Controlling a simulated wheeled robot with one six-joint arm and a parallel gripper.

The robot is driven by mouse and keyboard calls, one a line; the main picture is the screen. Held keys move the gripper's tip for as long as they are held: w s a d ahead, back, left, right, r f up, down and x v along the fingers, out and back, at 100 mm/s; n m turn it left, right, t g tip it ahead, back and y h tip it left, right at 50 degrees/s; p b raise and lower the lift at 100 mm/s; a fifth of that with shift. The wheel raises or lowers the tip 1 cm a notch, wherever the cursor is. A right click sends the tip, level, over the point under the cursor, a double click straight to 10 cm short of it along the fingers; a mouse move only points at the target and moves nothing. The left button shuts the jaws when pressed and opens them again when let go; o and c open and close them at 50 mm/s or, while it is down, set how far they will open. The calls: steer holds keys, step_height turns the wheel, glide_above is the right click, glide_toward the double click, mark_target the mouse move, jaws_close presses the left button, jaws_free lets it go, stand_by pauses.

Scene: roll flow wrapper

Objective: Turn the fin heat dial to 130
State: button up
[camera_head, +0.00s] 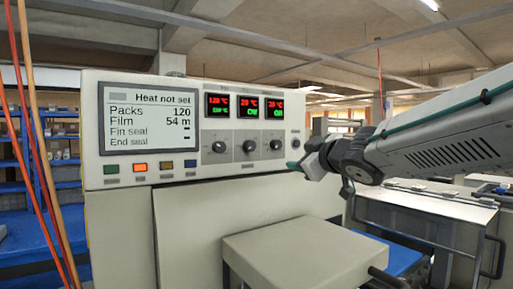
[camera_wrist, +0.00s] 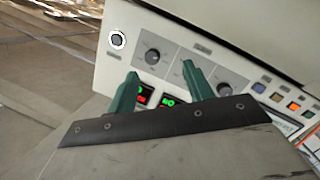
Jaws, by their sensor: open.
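The control panel (camera_head: 190,165) has a row of three dark dials: left (camera_head: 219,147), middle (camera_head: 248,146) and right (camera_head: 275,144). Their labels are too small to read, so I cannot tell which is fin heat. Above them, the left display (camera_head: 217,105) seems to read about 120 °C; the others read about 29 and 28 °C. My gripper (camera_head: 294,166) is open and empty, below and right of the right dial. In the upside-down wrist view, my gripper (camera_wrist: 160,70) has its green fingers spread before the panel. The right dial (camera_wrist: 152,57) lies beyond the gap; the right-hand finger hides the middle dial.
The screen (camera_head: 149,118) reads "Heat not set", with dashes for fin and end seal. Coloured buttons (camera_head: 140,167) sit below it. A white-ringed round control (camera_wrist: 117,40) is beside the dials. A pale box-shaped cover (camera_head: 300,248) juts out below the panel.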

mark_target(252, 146)
steer(key=w+a+n+y, duration=0.1)
steer(key=w+a, duration=0.1)
steer(key=a, duration=0.2)
steer(key=w+a+r+n+g+y, duration=0.1)
steer(key=w+a+y, duration=0.1)
steer(key=a, duration=0.2)
steer(key=w+a+r+n+y, duration=0.1)
steer(key=w+a+n, duration=0.1)
steer(key=w+a, duration=0.1)
steer(key=shift+a+y, duration=0.4)
steer(key=shift+a, duration=0.1)
steer(key=c, duration=1)
